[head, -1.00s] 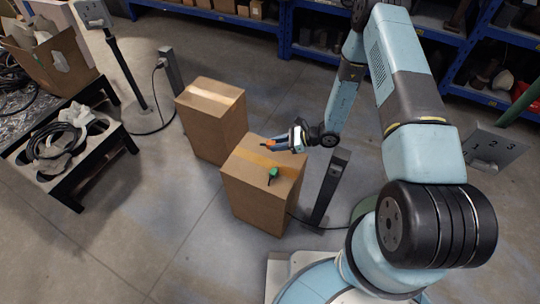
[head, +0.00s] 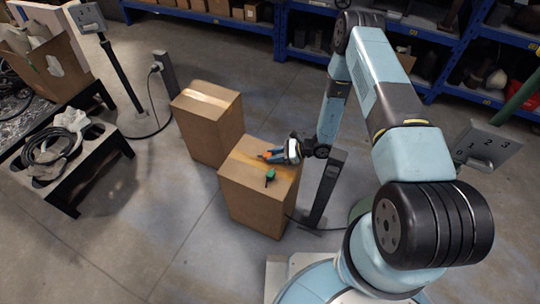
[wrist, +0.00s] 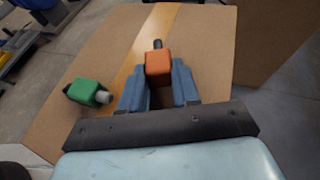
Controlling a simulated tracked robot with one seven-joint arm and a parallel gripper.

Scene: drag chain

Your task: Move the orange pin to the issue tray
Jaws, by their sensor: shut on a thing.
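The orange pin (wrist: 158,63), a block-like orange head with a dark tip, sits between the blue fingers of my gripper (wrist: 159,80) in the wrist view. My gripper is shut on it. In the head view my gripper (head: 275,155) is at the top of the front cardboard box (head: 255,208), with a little orange of the pin showing at the fingertips. I cannot tell whether the pin touches the box top. No tray is clearly marked as the issue tray in these views.
A green pin (head: 270,176) lies on the same box top, left of my gripper in the wrist view (wrist: 85,91). A second box (head: 205,125) stands behind. A black-legged stand (head: 105,155) holds cables at left. A dark post (head: 325,185) stands right of the front box.

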